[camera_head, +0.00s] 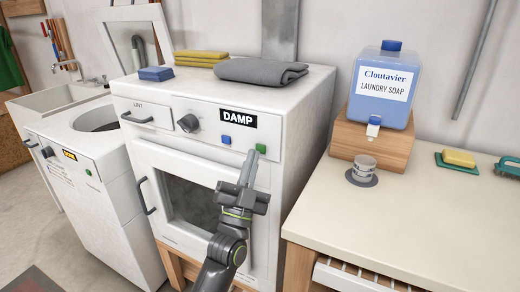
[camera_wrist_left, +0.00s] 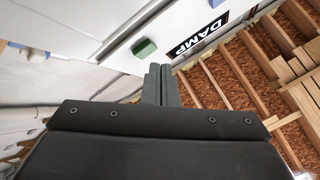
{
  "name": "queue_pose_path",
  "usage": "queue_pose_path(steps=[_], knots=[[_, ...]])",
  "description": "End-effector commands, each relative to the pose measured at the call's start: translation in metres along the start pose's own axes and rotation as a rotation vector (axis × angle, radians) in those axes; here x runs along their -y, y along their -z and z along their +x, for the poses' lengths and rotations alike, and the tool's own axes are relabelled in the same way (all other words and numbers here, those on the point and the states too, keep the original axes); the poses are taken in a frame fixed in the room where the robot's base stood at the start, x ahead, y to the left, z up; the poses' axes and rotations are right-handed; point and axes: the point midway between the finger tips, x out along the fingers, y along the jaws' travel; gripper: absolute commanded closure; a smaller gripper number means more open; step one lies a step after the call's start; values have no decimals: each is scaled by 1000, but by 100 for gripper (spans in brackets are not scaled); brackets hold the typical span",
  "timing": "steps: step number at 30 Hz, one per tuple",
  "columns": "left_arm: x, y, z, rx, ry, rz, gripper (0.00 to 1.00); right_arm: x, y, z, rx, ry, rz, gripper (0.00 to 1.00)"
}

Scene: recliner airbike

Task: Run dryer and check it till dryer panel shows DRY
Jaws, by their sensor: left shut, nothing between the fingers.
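The white dryer (camera_head: 207,118) stands in the middle of the head view with its dark-windowed door (camera_head: 190,203) closed. Its black panel (camera_head: 237,121) reads DAMP; the panel also shows in the left wrist view (camera_wrist_left: 199,34). Below it are a blue button (camera_head: 226,140) and, to the right, a green button (camera_head: 261,149). My left gripper (camera_head: 249,156) is shut and empty, with its tips just left of and below the green button. In the left wrist view the closed fingers (camera_wrist_left: 160,85) point near the green button (camera_wrist_left: 145,48); contact cannot be told. My right gripper is not in view.
A round knob (camera_head: 188,123) and a LINT drawer (camera_head: 138,115) are on the dryer front. Folded grey cloth (camera_head: 262,71) and yellow cloths (camera_head: 201,57) lie on top. A washer (camera_head: 80,190) with an orange display stands left. A table (camera_head: 420,215) with a soap dispenser (camera_head: 383,95) stands right.

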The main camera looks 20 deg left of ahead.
Motion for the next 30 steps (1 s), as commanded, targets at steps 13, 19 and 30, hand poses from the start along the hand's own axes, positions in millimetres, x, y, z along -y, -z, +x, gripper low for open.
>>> queue_pose_path(steps=[13,19,30], knots=[[0,0,0,0,0,0,100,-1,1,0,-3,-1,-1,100],[0,0,0,0,0,0,100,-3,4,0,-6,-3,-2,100],[-2,-2,5,0,-1,0,100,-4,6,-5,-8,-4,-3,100]])
